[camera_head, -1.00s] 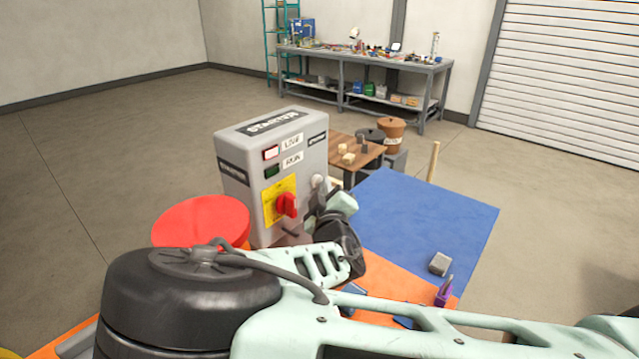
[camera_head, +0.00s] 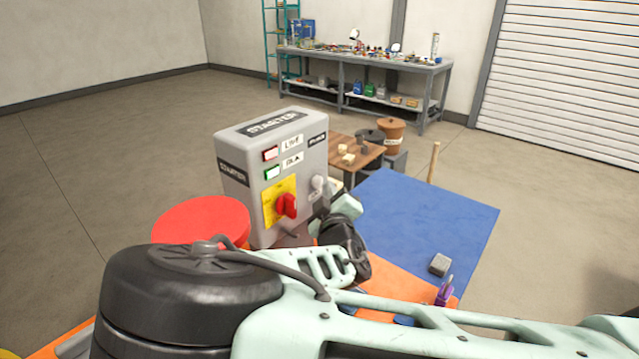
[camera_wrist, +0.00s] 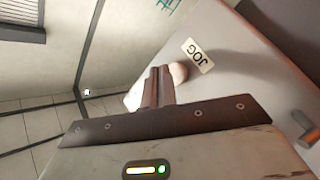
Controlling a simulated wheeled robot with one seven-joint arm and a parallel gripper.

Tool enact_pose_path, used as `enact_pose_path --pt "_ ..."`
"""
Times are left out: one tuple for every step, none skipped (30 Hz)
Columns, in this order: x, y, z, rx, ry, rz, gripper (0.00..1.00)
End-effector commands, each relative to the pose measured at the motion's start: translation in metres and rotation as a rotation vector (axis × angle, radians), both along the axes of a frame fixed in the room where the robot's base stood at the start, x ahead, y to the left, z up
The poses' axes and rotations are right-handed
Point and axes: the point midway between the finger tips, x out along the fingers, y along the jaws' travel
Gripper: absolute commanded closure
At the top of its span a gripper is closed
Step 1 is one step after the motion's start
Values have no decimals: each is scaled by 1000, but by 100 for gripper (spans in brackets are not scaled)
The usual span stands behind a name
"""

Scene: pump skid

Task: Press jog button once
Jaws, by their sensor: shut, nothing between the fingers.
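The grey starter box (camera_head: 240,150) stands left of centre in the head view. Its RUN lamp (camera_head: 272,172) looks bright and pale inside a green frame; the LIVE lamp (camera_head: 270,154) is above it. A pale round button (camera_head: 318,185) sits at the front face's right side. In the wrist view the JOG label (camera_wrist: 198,55) is next to the pale jog button (camera_wrist: 179,72), which the fingers partly cover. My gripper (camera_wrist: 160,72) is shut and empty, its tips at the button; I cannot tell whether they touch. In the head view my wrist largely hides the gripper.
A red rotary switch (camera_head: 287,206) on a yellow plate juts from the box front. A red round disc (camera_head: 200,220) stands left of it. A wooden table (camera_head: 350,150) is behind.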

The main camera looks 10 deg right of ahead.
Motion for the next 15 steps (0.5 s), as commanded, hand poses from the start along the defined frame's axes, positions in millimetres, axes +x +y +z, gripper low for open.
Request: enact_pose_path --pt "-1 -1 0 0 1 -1 100" --pt "-2 -1 0 0 0 0 100" --pt "-2 -1 0 0 0 0 100" --pt "-2 -2 0 0 0 0 100" --pt "-2 -1 0 0 0 0 100" --pt "-2 -1 0 1 0 0 100" --pt "-2 -1 0 0 0 0 100" --pt "-2 -1 0 1 0 0 100" --pt "-2 -1 0 1 0 0 100" --pt "-2 -2 0 0 0 0 100" --pt "-3 -2 0 0 0 0 100" --pt "-4 -3 0 0 1 -1 100" --pt "-5 -4 0 0 1 -1 100" --pt "-7 -5 0 0 -1 -1 100" --pt "-10 -8 0 0 0 -1 100"
